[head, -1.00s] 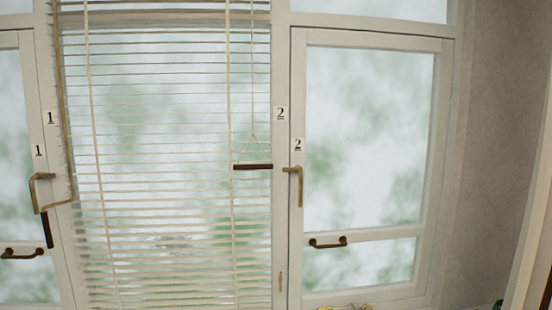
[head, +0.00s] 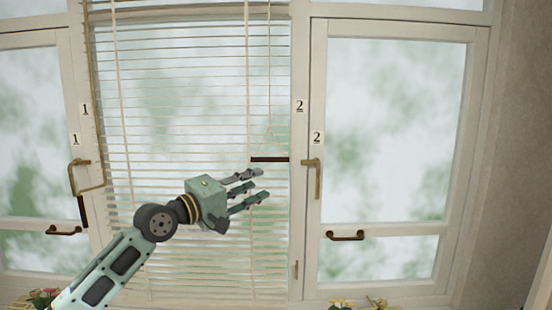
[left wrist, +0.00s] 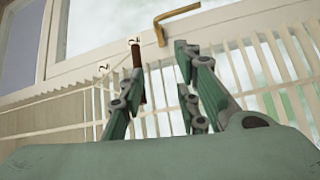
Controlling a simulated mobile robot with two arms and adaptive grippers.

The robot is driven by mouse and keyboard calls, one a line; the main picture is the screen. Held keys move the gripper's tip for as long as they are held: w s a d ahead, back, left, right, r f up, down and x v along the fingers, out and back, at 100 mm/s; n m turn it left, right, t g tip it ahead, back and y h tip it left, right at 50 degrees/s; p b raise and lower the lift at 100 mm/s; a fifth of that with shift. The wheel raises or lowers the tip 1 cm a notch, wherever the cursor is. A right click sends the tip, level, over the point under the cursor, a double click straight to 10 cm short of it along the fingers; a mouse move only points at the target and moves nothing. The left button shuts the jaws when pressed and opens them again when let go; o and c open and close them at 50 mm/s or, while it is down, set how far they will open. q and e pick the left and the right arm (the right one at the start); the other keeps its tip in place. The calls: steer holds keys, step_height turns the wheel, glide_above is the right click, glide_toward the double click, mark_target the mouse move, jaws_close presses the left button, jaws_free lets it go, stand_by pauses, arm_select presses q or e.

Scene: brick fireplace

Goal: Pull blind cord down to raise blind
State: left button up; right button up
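The blind cord (head: 269,105) hangs at the right side of the blind and ends in a dark horizontal bar handle (head: 269,159). The slatted white blind (head: 180,110) hangs down over the middle window. My left gripper (head: 257,187) is open, with its fingers pointing right, just below the handle in the head view. In the left wrist view the dark handle (left wrist: 137,58) shows beyond the open fingers (left wrist: 165,90), near the left finger's tip. I see nothing between the fingers; whether a finger touches the handle I cannot tell. My right gripper is out of view.
A brass window latch (head: 315,175) sits on the right frame, close to the handle; it also shows in the left wrist view (left wrist: 175,18). Another latch (head: 77,175) is on the left frame. Flowers (head: 40,298) stand along the bottom edge.

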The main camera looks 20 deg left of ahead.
mark_target(267, 161)
arm_select(q)
steer(key=shift+n+t, duration=0.3)
steer(key=shift+n, duration=0.1)
steer(key=w+r+p, duration=0.1)
steer(key=w, duration=0.1)
steer(key=w+d+r+p, duration=0.1)
steer(key=w+r, duration=0.1)
steer(key=w+d+r+p, duration=0.1)
steer(key=w, duration=0.1)
steer(key=shift+d+r, duration=0.2)
steer(key=shift+r, duration=0.1)
steer(key=shift+w+d, duration=0.1)
steer(key=shift+w, duration=0.15)
steer(key=shift+f, duration=0.1)
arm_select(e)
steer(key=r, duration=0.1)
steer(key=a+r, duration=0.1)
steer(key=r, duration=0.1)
arm_select(q)
jaws_close()
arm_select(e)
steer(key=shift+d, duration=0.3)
